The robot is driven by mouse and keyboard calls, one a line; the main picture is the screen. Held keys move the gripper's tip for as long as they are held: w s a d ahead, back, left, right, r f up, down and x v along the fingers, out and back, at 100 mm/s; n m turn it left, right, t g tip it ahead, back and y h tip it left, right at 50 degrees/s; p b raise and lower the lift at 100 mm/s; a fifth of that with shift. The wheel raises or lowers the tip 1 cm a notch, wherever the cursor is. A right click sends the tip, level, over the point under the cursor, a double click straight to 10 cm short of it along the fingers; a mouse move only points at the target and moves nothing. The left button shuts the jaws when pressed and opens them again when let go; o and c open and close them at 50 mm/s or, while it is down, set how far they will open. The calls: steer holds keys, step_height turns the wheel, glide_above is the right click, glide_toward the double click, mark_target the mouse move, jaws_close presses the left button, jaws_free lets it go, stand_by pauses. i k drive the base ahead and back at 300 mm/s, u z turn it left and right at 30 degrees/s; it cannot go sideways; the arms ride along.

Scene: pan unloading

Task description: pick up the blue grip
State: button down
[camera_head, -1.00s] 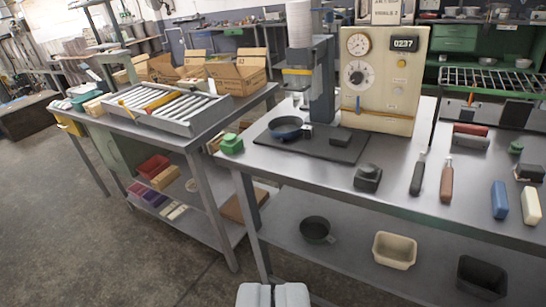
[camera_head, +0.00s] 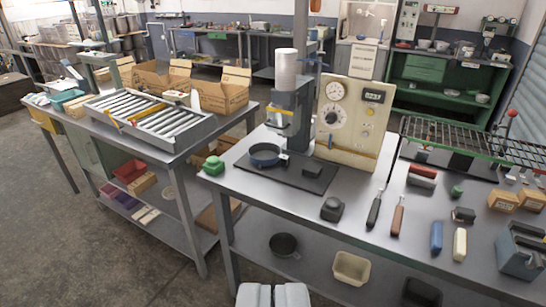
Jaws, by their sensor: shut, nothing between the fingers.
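The blue grip (camera_head: 437,237) is a small upright-looking blue block on the right part of the metal workbench (camera_head: 300,205). It lies just left of a cream grip (camera_head: 460,244) and right of a brown-handled tool (camera_head: 397,215). My gripper (camera_head: 273,294) shows at the bottom centre, its two pale fingers together and empty. It is in front of the bench, well to the left of the blue grip and apart from it.
A black block (camera_head: 332,209), a black-handled tool (camera_head: 374,208) and a blue-grey holder (camera_head: 521,250) share the bench top. A press (camera_head: 290,115) with a blue pan (camera_head: 265,155) and a cream control box (camera_head: 352,122) stand behind. A lower shelf holds a cream tub (camera_head: 351,268).

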mark_target(437, 230)
steer(key=z, duration=0.55)
steer(key=k, duration=1.3)
steer(key=u, duration=0.1)
steer(key=i, duration=1.8)
steer(key=z, duration=0.5)
steer(key=i, duration=0.4)
steer(key=z, duration=0.45)
steer(key=k, duration=0.9)
steer(key=z, duration=0.05)
